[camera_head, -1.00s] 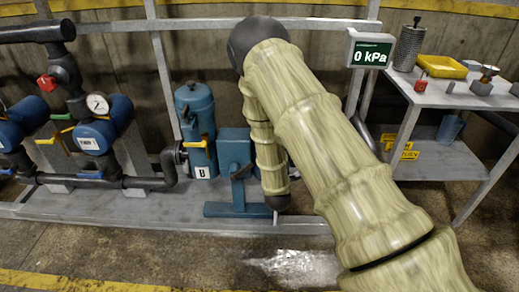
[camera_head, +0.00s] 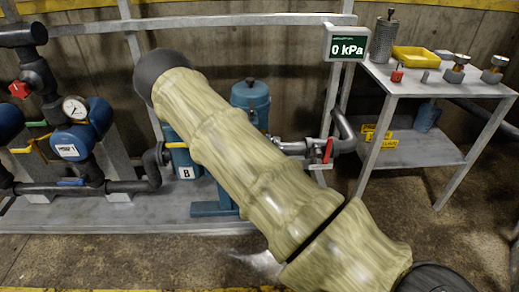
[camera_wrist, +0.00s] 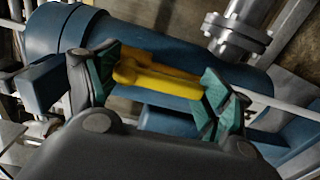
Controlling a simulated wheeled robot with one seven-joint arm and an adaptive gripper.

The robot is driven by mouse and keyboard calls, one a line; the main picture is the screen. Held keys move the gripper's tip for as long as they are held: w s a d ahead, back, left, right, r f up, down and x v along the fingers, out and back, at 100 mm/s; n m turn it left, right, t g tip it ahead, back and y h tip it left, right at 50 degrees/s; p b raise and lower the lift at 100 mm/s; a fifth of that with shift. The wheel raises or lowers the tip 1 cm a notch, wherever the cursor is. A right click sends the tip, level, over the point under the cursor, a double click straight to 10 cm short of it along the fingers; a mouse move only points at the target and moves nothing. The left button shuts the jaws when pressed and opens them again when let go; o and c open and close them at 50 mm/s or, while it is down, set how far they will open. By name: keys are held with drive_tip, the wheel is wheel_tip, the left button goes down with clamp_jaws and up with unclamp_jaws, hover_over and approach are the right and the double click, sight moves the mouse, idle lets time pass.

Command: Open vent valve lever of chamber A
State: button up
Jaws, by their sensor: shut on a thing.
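A yellow lever (camera_wrist: 165,82) lies between the two teal-padded fingers of my gripper (camera_wrist: 160,76) in the wrist view. My gripper is shut on it, beside a blue cylindrical vessel (camera_wrist: 65,30). In the head view my arm hides my gripper and this lever. A blue vessel (camera_head: 250,94) shows above my arm there; I see no letter on it. The vessel marked B (camera_head: 186,173) stands to its left, mostly covered by my arm, with a yellow handle (camera_head: 176,145) at its side.
A gauge display (camera_head: 347,47) reads 0 kPa. A pipe with a red handle (camera_head: 328,150) runs right of the blue vessel. Blue pumps and pipes with a dial gauge (camera_head: 75,108) fill the left.

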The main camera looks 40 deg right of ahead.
drive_tip(key=shift+s+d, duration=0.1)
drive_tip(key=o, duration=1.4)
drive_tip(key=v, duration=1.2)
drive_tip(key=shift+f, duration=0.1)
